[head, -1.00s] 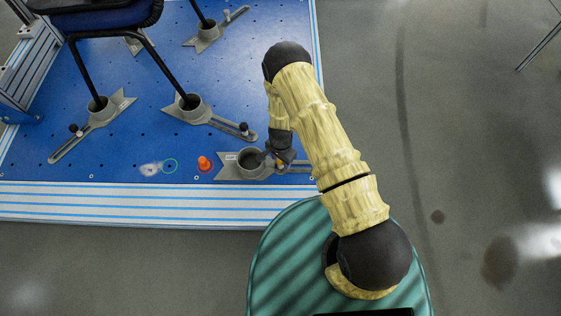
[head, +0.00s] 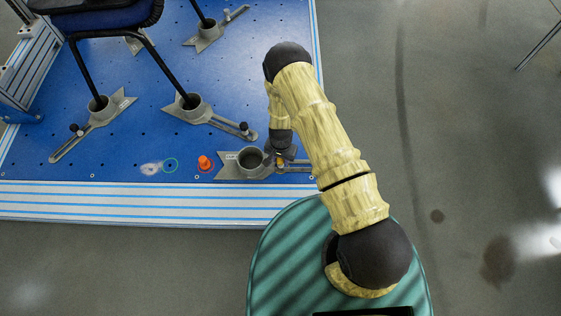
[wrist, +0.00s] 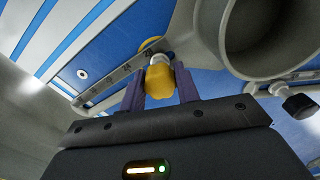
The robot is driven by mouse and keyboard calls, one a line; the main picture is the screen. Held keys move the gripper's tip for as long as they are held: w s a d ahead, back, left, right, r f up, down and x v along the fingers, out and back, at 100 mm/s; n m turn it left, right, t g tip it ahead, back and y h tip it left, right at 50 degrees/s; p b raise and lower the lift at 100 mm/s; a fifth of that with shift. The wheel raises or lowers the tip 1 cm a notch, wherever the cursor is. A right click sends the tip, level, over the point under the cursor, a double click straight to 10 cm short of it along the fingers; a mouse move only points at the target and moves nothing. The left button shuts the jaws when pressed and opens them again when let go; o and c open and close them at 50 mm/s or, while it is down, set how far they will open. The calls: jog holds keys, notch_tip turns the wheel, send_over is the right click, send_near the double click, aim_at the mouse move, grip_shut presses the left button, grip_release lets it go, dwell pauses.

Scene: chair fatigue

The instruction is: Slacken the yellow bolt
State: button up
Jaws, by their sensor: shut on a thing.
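The yellow bolt (wrist: 159,82) sits between the two dark fingers of my gripper (wrist: 160,88) in the wrist view. The fingers are shut on it, one on each side. A pale collar and a yellow ring show behind its head. In the head view, only a bit of the yellow bolt (head: 281,162) shows beside my gripper (head: 276,158). The bolt is on the slotted bar (head: 300,169) of a grey clamp (head: 228,166) with an empty round cup. The wrist view also shows that cup (wrist: 275,65) close by on the upper right.
An orange knob (head: 204,163) stands on the blue perforated platform (head: 140,140) left of the clamp. A chair (head: 110,20) has legs in similar grey clamps with black knobs. The floor on the right is largely clear.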

jog(key=n, duration=0.4)
jog(key=shift+p, duration=0.3)
jog(key=n, duration=0.2)
jog(key=shift+n, duration=1)
jog(key=n+p, duration=0.1)
jog(key=n, duration=0.3)
jog(key=o, duration=1)
